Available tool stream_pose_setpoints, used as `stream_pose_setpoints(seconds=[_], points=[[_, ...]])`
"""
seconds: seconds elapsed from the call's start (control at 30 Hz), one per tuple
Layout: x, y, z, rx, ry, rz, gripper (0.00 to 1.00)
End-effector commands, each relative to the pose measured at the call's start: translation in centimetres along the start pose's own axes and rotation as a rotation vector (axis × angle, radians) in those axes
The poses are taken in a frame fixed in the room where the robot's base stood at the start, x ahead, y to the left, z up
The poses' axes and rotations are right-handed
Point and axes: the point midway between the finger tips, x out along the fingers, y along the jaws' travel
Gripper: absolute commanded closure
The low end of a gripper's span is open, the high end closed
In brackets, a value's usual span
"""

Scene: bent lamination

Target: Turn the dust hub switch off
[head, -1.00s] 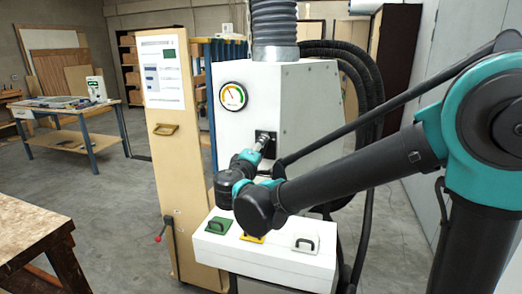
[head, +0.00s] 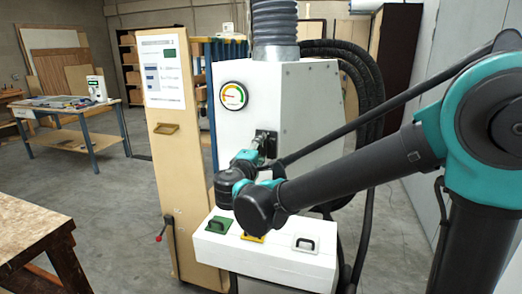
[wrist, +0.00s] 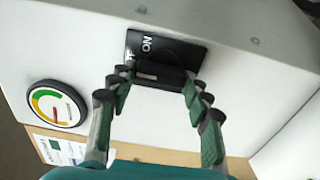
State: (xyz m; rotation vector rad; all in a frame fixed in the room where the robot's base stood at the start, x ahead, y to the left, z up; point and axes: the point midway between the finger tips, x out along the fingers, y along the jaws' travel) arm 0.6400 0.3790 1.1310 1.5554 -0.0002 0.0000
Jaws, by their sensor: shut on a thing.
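The dust hub (head: 305,100) is a white cabinet with a grey hose on top. Its switch has a black plate (wrist: 170,47) with an "ON" label; a second label is partly hidden behind my finger, with an "F" showing. A dark switch lever (wrist: 160,72) crosses the plate's lower part in the wrist view. My gripper (wrist: 158,82) is shut on this lever, one finger at each end. In the head view my gripper (head: 261,146) reaches the plate, and my wrist hides part of it.
A round gauge (head: 233,96) sits left of the switch. A white box with green, yellow and white handled lids (head: 305,244) stands below my wrist. A wooden panel (head: 172,200) stands at left, black hoses (head: 375,85) at right. Open floor lies left.

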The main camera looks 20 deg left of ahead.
Motion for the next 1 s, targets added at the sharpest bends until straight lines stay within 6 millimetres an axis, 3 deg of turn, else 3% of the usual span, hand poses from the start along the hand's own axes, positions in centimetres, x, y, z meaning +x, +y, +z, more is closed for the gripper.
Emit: stream_pose_setpoints(seconds=[0.03,0.07,0.23,0.63,1.0], points=[[-0.1,-0.1,-0.1,0.0,0.002,-0.001,0.8],[-0.1,-0.1,-0.1,0.0,0.002,-0.001,0.5],[0.0,0.0,0.0,0.0,0.001,-0.001,0.3],[-0.7,0.0,-0.1,0.0,0.002,0.0,0.3],[-7.6,0.0,-0.1,0.0,0.006,0.0,0.3]])
